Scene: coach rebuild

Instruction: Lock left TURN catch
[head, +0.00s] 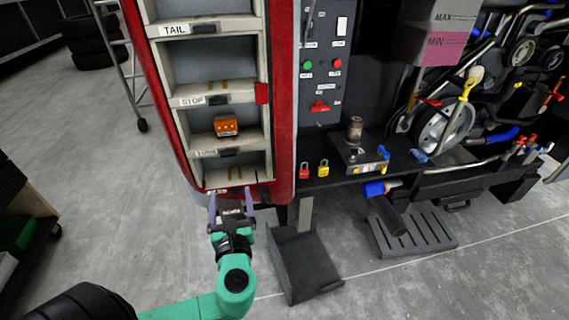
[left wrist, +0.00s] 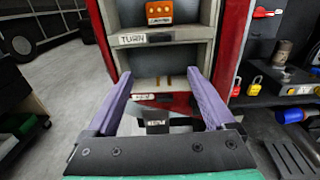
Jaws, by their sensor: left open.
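The TURN catch (head: 230,152) is a small dark piece on the pale shelf edge beside the TURN label (head: 205,153), in the red-framed cabinet. In the left wrist view the catch (left wrist: 160,37) sits at the upper middle, right of the label. I cannot tell whether it is locked. An orange lamp unit (head: 227,126) stands in the bay above that edge. My left gripper (head: 231,202) is open and empty, in front of the cabinet's bottom edge and below the catch. Its purple fingers (left wrist: 159,85) flank the bottom bay in the wrist view. My right gripper is not in view.
STOP (head: 190,101) and TAIL (head: 175,30) bays are higher up the cabinet (head: 283,130). Right of it stand a switch panel (head: 325,60), a bench with red and yellow padlocks (head: 323,168), and a dark tray (head: 305,262) on the floor.

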